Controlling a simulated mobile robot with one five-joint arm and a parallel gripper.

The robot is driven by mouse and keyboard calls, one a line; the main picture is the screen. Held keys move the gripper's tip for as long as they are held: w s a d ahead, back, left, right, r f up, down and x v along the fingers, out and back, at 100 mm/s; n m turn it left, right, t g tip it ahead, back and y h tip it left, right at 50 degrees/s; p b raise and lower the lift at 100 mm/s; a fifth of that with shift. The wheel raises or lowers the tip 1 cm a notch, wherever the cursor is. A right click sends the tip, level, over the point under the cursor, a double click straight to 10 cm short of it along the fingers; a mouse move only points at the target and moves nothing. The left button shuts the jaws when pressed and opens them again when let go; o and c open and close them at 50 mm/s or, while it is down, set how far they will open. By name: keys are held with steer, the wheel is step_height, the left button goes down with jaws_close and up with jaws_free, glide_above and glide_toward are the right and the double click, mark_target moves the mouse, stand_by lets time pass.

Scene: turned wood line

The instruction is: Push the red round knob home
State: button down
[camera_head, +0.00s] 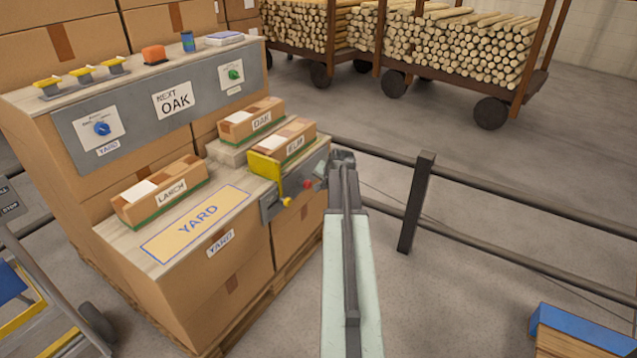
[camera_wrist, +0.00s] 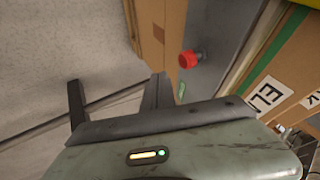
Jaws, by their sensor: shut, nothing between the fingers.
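The red round knob (camera_head: 307,185) sits on a grey side panel (camera_head: 270,208) at the right end of the bench. In the wrist view the red knob (camera_wrist: 187,59) stands out from the grey panel on a short stem. My gripper (camera_head: 340,160) is just right of the panel in the head view, close to the knob. It is shut and empty. In the wrist view the knob lies beyond and to the right of the dark fingers, with a visible gap, so I see no contact.
Boxes marked ELM (camera_head: 297,135), OAK (camera_head: 240,125) and LARCH (camera_head: 160,190) stand on the bench. A dark railing post (camera_head: 415,205) stands to the right.

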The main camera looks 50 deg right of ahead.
steer(key=p+v, duration=0.3)
steer(key=v, duration=0.4)
steer(key=shift+p, duration=0.4)
steer(key=shift+s+d, duration=0.15)
steer(key=w+a+f+n+g+y, duration=0.1)
steer(key=w+a+f+n+y, duration=0.2)
steer(key=a, duration=1)
steer(key=w+a+n+g, duration=0.1)
steer(key=w+a+n, duration=0.25)
steer(key=a, duration=0.85)
steer(key=s+a+f+n+g, duration=0.1)
steer(key=s+a+n+g, duration=0.2)
steer(key=a, duration=1.1)
steer(key=s+a+f+n+g, duration=0.1)
steer(key=s+a+n, duration=0.3)
steer(key=a, duration=1.1)
step_height(320, 180, up, 30)
steer(key=n+p, duration=0.1)
steer(key=p, duration=2.8)
steer(key=shift+w+a+f+y, duration=0.15)
steer(key=shift+w+a+y, duration=0.1)
steer(key=shift+a+y, duration=0.05)
